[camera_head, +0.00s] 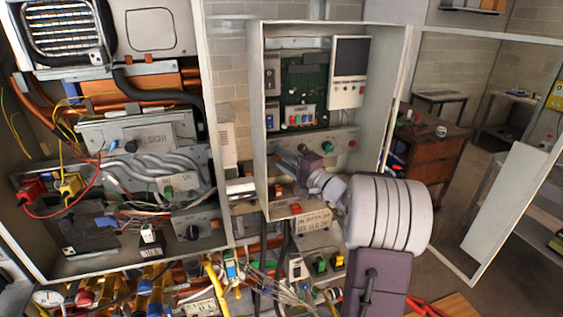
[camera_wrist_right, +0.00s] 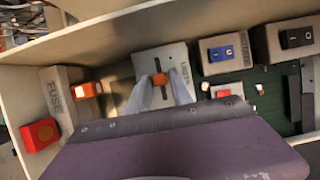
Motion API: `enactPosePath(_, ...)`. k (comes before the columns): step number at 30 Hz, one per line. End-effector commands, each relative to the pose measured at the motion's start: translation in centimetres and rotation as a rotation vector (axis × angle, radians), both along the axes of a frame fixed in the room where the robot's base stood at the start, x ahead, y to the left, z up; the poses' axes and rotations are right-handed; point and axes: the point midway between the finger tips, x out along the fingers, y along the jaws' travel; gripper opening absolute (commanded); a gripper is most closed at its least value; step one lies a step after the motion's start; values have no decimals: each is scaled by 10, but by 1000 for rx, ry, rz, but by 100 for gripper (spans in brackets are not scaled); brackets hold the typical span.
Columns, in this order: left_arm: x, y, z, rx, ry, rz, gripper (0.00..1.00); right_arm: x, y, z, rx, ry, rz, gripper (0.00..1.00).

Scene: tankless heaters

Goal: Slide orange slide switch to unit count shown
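The orange slide switch (camera_wrist_right: 159,84) sits in a dark slot on a pale plate (camera_wrist_right: 146,62) marked UNITS in the right wrist view. My right gripper (camera_wrist_right: 160,86) has its two pale fingers apart, one on each side of the orange knob. A small gap seems to show beside the knob; firm contact cannot be told. In the head view my right gripper (camera_head: 306,168) reaches into the open cabinet (camera_head: 257,130) and hides the switch. A white unit with a dark screen (camera_head: 350,57) hangs at the cabinet's upper right; no count is readable. My left gripper is not in view.
In the right wrist view a FUSE block (camera_wrist_right: 64,93) with an orange rocker and a red button (camera_wrist_right: 40,133) lie left. A blue switch (camera_wrist_right: 221,53), a red switch (camera_wrist_right: 228,95) and a black switch (camera_wrist_right: 296,38) lie right. Cabinet walls enclose the gripper.

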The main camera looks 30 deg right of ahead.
Motion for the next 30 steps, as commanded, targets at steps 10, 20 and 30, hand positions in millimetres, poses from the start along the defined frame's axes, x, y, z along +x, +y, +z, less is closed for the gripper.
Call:
enactPosePath(10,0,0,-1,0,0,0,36,-1,0,0,-1,-1,0,42)
enactPosePath(20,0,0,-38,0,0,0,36,-61,-11,-5,-4,-4,-6,42)
enactPosePath(30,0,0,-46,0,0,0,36,-90,-14,0,0,0,0,42)
